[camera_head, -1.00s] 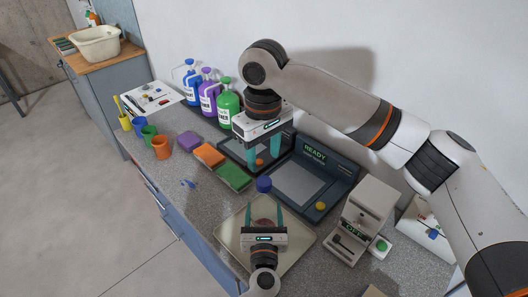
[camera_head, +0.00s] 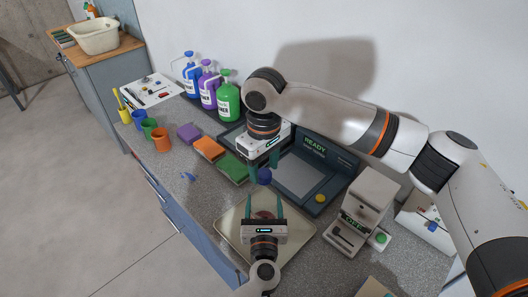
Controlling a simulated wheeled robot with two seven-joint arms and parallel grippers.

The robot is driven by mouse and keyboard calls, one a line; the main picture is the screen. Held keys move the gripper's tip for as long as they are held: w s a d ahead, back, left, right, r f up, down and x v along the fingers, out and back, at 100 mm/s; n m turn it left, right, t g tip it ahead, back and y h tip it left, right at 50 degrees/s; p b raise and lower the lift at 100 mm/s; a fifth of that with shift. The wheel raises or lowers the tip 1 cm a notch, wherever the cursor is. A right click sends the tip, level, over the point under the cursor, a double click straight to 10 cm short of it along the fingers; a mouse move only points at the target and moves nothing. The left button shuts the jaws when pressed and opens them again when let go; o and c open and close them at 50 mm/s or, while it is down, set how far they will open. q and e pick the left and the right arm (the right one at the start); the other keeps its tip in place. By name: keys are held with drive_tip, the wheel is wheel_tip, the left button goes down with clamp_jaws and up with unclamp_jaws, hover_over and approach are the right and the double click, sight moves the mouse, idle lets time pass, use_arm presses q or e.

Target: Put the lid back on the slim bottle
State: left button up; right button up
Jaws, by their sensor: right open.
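A blue round object (camera_head: 264,177), perhaps the lid, shows at the near edge of the dark panels. My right gripper (camera_head: 264,168) is open, pointing down, with its teal fingers just above and around the far side of the blue object; I cannot tell whether they touch it. My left gripper (camera_head: 264,207) is at the bottom, over a pale tray (camera_head: 300,231). A reddish-brown round thing (camera_head: 263,214), perhaps the slim bottle, shows between its fingers. I cannot tell whether they grip it. Most of that thing is hidden by the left gripper's body.
Behind the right gripper stands a dark READY station (camera_head: 317,146). Right of it is a grey machine (camera_head: 368,205). Green (camera_head: 233,168), orange (camera_head: 208,148) and purple (camera_head: 189,133) sponges lie to the left, with cups beyond. Jugs (camera_head: 228,100) stand along the wall.

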drive_tip(key=shift+f, duration=0.55)
drive_tip(key=c, duration=1)
drive_tip(key=o, duration=1.2)
drive_tip(key=shift+c, duration=0.2)
wheel_tip(320, 180, up, 12)
